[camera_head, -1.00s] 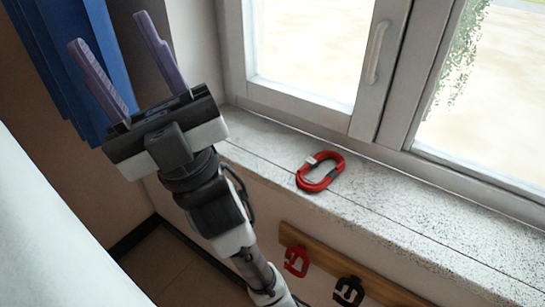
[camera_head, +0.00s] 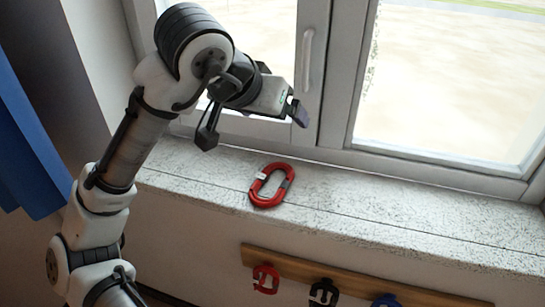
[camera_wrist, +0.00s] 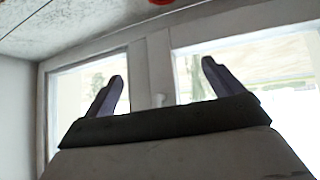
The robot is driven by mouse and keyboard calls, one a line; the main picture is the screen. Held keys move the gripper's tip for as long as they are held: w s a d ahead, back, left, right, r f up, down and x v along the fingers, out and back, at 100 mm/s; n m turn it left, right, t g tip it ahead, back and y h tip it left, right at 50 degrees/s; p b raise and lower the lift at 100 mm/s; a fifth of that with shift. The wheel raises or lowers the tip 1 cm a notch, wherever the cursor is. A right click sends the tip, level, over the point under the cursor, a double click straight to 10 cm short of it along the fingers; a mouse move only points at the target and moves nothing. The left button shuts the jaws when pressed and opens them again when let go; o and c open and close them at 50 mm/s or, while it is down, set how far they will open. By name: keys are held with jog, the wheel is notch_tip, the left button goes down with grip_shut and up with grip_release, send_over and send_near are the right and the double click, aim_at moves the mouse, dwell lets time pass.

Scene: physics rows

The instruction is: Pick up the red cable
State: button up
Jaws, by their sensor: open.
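The red cable (camera_head: 265,201) is coiled in an oval loop with pale and dark bands around it. It lies flat on the speckled windowsill (camera_head: 400,215) in the head view. A small red piece of it (camera_wrist: 162,2) shows at the top edge of the wrist view. My gripper (camera_head: 298,112) is above the sill, up and slightly right of the cable in the head view, apart from it. In the wrist view its two purple fingers (camera_wrist: 165,78) stand wide apart with nothing between them. In the head view the fingers are mostly hidden.
The window frame and its handle (camera_head: 307,60) rise behind the sill, close to my gripper. A wooden rail (camera_head: 385,282) with red, black and blue hooks is on the wall below. A blue curtain (camera_head: 30,150) hangs at left. The sill right of the cable is clear.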

notch_tip(320, 180, down, 5)
jog(key=s+a+g+y, duration=0.2)
jog(key=s+g+y, duration=0.1)
send_near(273, 185)
jog(key=shift+a+f, duration=0.1)
jog(key=shift+a, duration=0.05)
jog(key=shift+p+x, duration=0.55)
jog(key=shift+x, duration=2.55)
jog(key=shift+w, duration=0.1)
jog(key=c, duration=1.1)
jog(key=shift+r, duration=0.2)
